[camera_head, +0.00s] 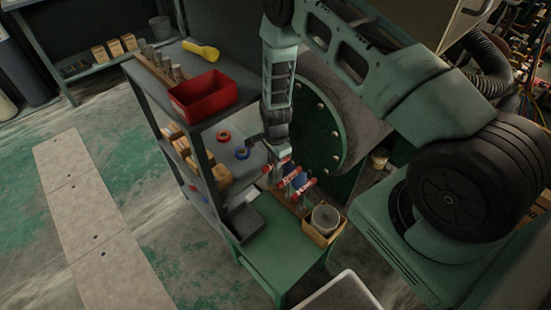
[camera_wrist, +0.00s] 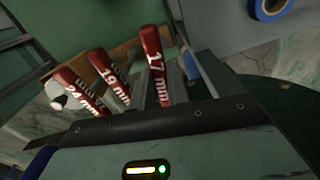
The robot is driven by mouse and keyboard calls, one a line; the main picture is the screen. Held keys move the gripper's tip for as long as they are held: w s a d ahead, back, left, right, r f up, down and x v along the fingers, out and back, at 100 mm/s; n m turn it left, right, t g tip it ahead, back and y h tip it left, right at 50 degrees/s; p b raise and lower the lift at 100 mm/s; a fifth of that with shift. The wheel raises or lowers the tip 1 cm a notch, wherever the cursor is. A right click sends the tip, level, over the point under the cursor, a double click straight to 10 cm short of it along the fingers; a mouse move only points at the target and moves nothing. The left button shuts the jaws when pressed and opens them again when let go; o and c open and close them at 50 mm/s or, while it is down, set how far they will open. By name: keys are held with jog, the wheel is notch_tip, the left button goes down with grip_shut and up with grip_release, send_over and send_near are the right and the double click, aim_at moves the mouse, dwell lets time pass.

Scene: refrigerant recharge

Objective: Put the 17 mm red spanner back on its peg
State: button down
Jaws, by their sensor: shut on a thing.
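The 17 mm spanner (camera_wrist: 153,45), with a red handle and white lettering, stands between the grey fingers of my gripper (camera_wrist: 168,88) in the wrist view. My gripper is shut on it. The 19 mm (camera_wrist: 108,73) and 24 mm (camera_wrist: 80,91) red handles are to its left, in front of a wooden board (camera_wrist: 118,55). In the head view my gripper (camera_head: 279,156) points down beside a small group of red handles (camera_head: 293,176); their labels are too small to read there. The spanner's lower end and its peg are hidden.
A dark shelf unit (camera_head: 200,150) with a red bin (camera_head: 203,95) stands left of my gripper. Blue tape (camera_head: 242,153) and red tape (camera_head: 223,136) lie close by. A wooden box holding a can (camera_head: 325,217) is on the green bench (camera_head: 275,258), near the handles.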

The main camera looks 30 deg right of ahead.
jog(key=shift+f, duration=0.6)
jog(key=c, duration=1.3)
grip_release()
notch_tip(320, 180, up, 12)
